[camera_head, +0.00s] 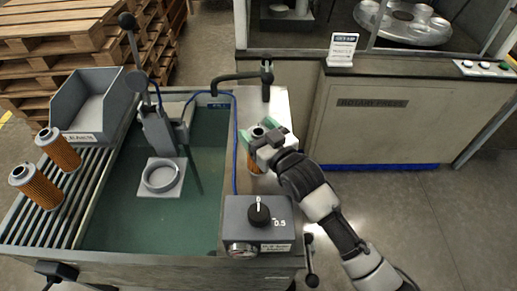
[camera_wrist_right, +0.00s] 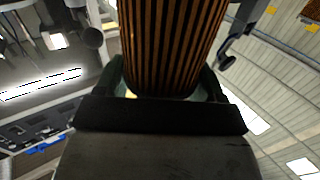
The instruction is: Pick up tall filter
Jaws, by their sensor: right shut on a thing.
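My right gripper (camera_head: 258,141) is over the right rim of the water tank. It is shut on an upright orange pleated filter (camera_head: 256,168), which is mostly hidden by the gripper in the head view. In the right wrist view the filter (camera_wrist_right: 172,40) fills the space between the two fingers (camera_wrist_right: 165,85). I cannot tell from these views whether the held filter touches the rim. My left gripper is not in view.
The green water tank (camera_head: 115,225) holds a ring fixture (camera_head: 161,177) under a clamp arm (camera_head: 157,130). A grey control box with a knob (camera_head: 258,222) sits on the near right rim. A grey bin (camera_head: 92,105) stands at the back left. The rotary press cabinet (camera_head: 385,125) is behind.

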